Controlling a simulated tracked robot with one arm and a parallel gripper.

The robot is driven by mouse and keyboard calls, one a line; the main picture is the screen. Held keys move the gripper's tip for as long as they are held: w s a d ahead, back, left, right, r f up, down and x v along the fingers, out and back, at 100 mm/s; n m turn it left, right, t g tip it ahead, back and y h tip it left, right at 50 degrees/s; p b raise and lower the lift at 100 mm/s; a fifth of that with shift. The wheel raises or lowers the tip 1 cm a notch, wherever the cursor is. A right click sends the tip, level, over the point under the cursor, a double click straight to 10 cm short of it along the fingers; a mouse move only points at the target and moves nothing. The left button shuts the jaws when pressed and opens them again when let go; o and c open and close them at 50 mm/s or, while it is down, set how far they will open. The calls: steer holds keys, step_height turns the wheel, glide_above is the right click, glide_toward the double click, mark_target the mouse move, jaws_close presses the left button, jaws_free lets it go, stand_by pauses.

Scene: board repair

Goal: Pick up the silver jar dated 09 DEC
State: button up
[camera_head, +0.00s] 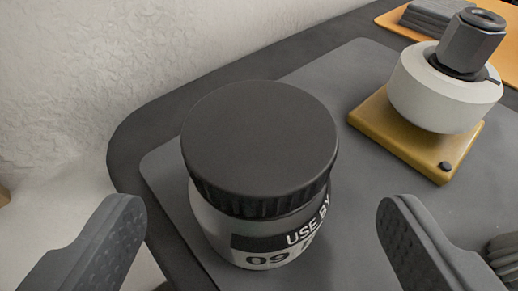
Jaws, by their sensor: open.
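A silver jar (218,226) with a wide black ribbed lid (260,135) stands upright on a grey mat in the middle of the view. Its label reads "USE BY" with "09" below it. The rest of the date is turned away or cut off, so I cannot read the month. My gripper (262,225) is open, with one finger at the lower left and the other at the lower right. The jar appears between and beyond the fingertips, with visible gaps on both sides. I see no finger touching it.
A white round part with a grey hex nut (440,85) sits on a yellow block (415,140) at the right. An orange tray (395,22) is at the far right. A dark ribbed thing (503,250) shows at the right edge. A white wall (130,70) stands behind the table's left edge.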

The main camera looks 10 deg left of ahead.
mark_target(258, 232)
steer(key=shift+w+a+f, duration=0.1)
steer(key=shift+w+f, duration=0.2)
steer(key=shift+f, duration=0.05)
steer(key=shift+b+x, duration=0.7)
steer(key=shift+x, duration=1.25)
steer(key=shift+c, duration=0.3)
steer(key=c, duration=1.1)
steer(key=shift+r, duration=0.2)
